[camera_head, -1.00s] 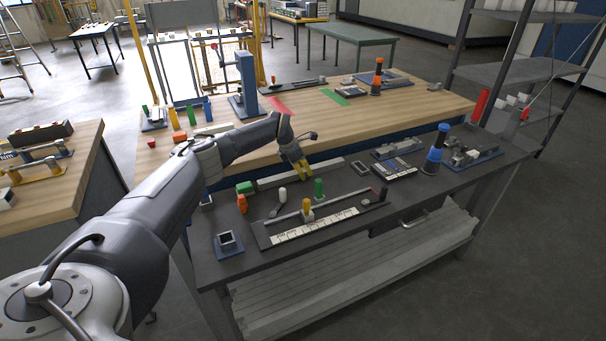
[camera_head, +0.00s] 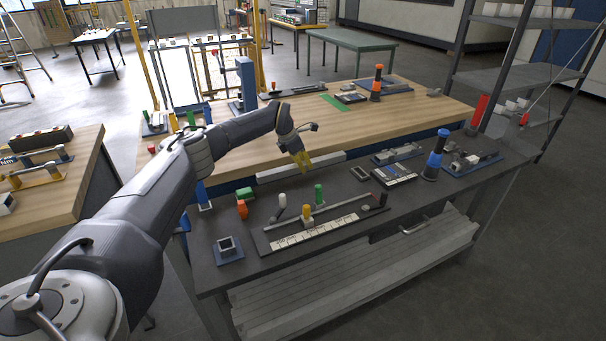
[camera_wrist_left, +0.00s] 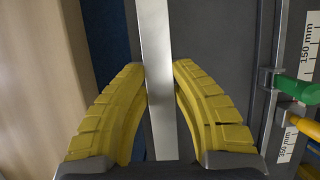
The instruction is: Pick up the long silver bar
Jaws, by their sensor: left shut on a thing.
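The long silver bar (camera_head: 272,175) is held level above the back edge of the dark workbench (camera_head: 340,252) in the head view. My left gripper (camera_head: 304,165) is shut on it near its middle, with yellow fingers. In the left wrist view the bar (camera_wrist_left: 157,60) runs lengthwise between the two fingers of my left gripper (camera_wrist_left: 161,75), and its lower part passes down between them. My right gripper is not in view.
A ruler fixture (camera_head: 315,231) with green and yellow pegs lies in front of the bar. A blue-and-black post (camera_head: 434,155) stands at right. A wooden table (camera_head: 420,107) is behind.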

